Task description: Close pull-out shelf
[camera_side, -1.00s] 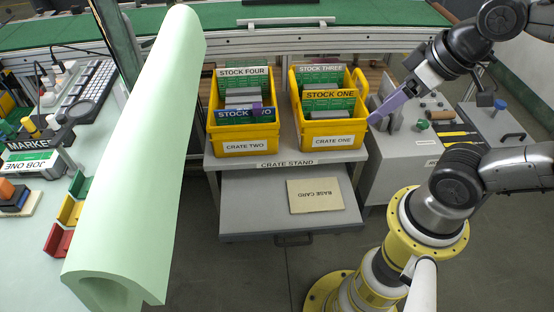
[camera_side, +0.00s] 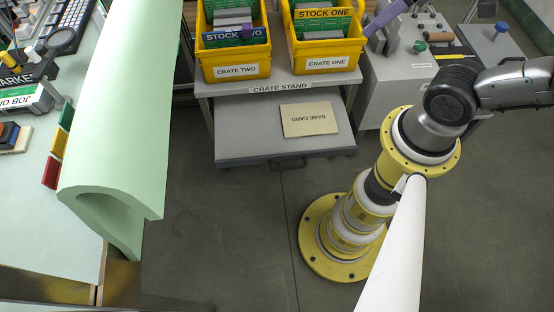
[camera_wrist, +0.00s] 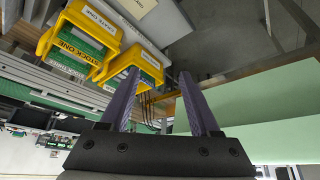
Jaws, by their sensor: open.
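The pull-out shelf (camera_side: 245,135) is a grey tray extended forward from under the crate stand (camera_side: 230,90), with its dark handle (camera_side: 288,161) at the front edge. A tan base card (camera_side: 310,119) lies on the shelf. My gripper (camera_side: 375,30) is up at the right of crate one, above and away from the shelf; only part of its purple fingers shows there. In the wrist view my gripper (camera_wrist: 158,75) has its two purple fingers apart with nothing held between them. The base card (camera_wrist: 138,6) shows at that view's top edge.
Yellow crate two (camera_side: 235,68) and crate one (camera_side: 325,62) stand on the crate stand. A grey cabinet (camera_side: 395,85) with tools on top is at the right. A large pale green curved piece (camera_side: 125,110) is at the left. The floor before the shelf is clear.

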